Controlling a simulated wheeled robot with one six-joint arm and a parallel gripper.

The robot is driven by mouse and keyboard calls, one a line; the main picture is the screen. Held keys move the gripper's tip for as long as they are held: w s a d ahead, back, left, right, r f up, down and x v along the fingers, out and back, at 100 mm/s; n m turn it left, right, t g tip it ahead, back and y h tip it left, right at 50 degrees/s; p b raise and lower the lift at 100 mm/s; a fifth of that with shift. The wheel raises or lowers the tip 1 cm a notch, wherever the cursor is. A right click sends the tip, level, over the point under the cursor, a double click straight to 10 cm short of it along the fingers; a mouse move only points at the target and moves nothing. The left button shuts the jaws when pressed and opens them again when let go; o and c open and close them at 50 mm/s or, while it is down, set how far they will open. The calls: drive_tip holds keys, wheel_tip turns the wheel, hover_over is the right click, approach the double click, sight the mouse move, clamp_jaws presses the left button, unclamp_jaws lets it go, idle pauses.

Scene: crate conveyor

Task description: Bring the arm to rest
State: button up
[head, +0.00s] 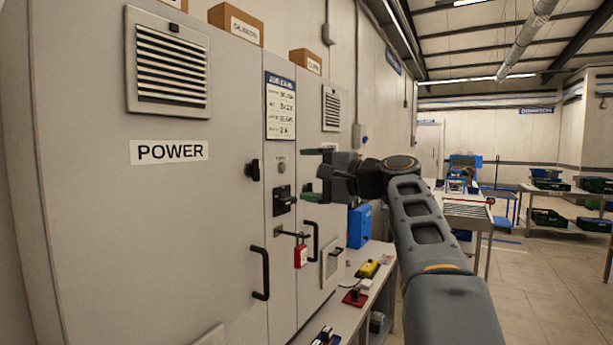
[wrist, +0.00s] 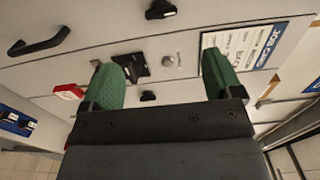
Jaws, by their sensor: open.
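My gripper (head: 312,172) is at the end of my raised arm in the head view, pointing left at the grey power cabinet (head: 90,230). Its green fingers are apart, with nothing between them. In the wrist view my gripper (wrist: 163,80) also shows open and empty, facing the cabinet front. A black rotary switch (head: 284,199) on the cabinet is just left of the fingers in the head view. The same switch (wrist: 133,66) shows beside the left finger in the wrist view. I cannot tell the exact gap to the panel.
A red padlock (head: 300,256) and black door handles (head: 261,273) stick out from the cabinet. A roller conveyor (head: 467,210) stands behind my arm. Open floor (head: 525,285) lies to the right.

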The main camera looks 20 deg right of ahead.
idle(0.4)
wheel_tip(320, 180, down, 23)
drive_tip(key=s+d+n+g+h+p, duration=0.1)
drive_tip(key=s+n+g+h+p, duration=0.1)
drive_tip(key=g+h, duration=0.45)
drive_tip(key=s+a+f+n+g+h+p, duration=0.2)
drive_tip(key=s+a+f+n, duration=0.2)
drive_tip(key=s+f, duration=0.2)
drive_tip(key=s+a+f+n+g+h+p, duration=0.2)
drive_tip(key=s+f, duration=0.5)
drive_tip(key=s, duration=0.4)
drive_tip(key=a+n+p, duration=0.1)
drive_tip(key=a+n, duration=0.1)
drive_tip(key=shift+s+a+f+n, duration=0.3)
drive_tip(key=shift+a+n, duration=0.1)
drive_tip(key=shift+g, duration=0.25)
